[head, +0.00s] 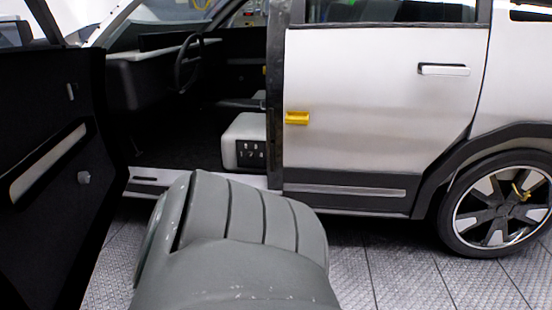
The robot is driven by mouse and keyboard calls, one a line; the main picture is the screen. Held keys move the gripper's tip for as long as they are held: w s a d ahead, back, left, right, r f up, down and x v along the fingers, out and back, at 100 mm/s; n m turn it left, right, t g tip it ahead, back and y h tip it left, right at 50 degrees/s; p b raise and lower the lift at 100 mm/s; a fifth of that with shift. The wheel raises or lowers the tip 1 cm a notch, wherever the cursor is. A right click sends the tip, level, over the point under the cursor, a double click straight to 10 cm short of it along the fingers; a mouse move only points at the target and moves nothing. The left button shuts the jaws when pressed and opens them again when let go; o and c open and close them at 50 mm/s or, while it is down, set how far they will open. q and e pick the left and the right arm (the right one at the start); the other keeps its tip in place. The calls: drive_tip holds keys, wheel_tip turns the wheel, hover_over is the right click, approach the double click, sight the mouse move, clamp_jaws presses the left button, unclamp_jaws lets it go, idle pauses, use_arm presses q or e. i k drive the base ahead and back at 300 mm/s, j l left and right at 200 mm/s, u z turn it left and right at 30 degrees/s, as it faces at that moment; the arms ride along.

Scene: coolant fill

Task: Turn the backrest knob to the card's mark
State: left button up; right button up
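The front seat (236,128), pale with a rounded edge, shows through the open front doorway of the white car. A small dark panel (251,154) with several tiny white marks or controls is on the seat's side, too small to read. I cannot tell which of them, if any, is the backrest knob. The seat's backrest is not clearly visible, and I cannot make out a card. A small yellow block (297,118) is on the front edge of the rear door. Neither my left nor my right gripper is in view.
The closed rear door (375,100) and a wheel (500,210) bound the right. A steering wheel (187,62) is inside. Floor (400,270) is clear at lower right.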

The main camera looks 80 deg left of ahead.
sight(250, 156)
drive_tip(key=j+u, duration=0.15)
drive_tip(key=u, duration=1.65)
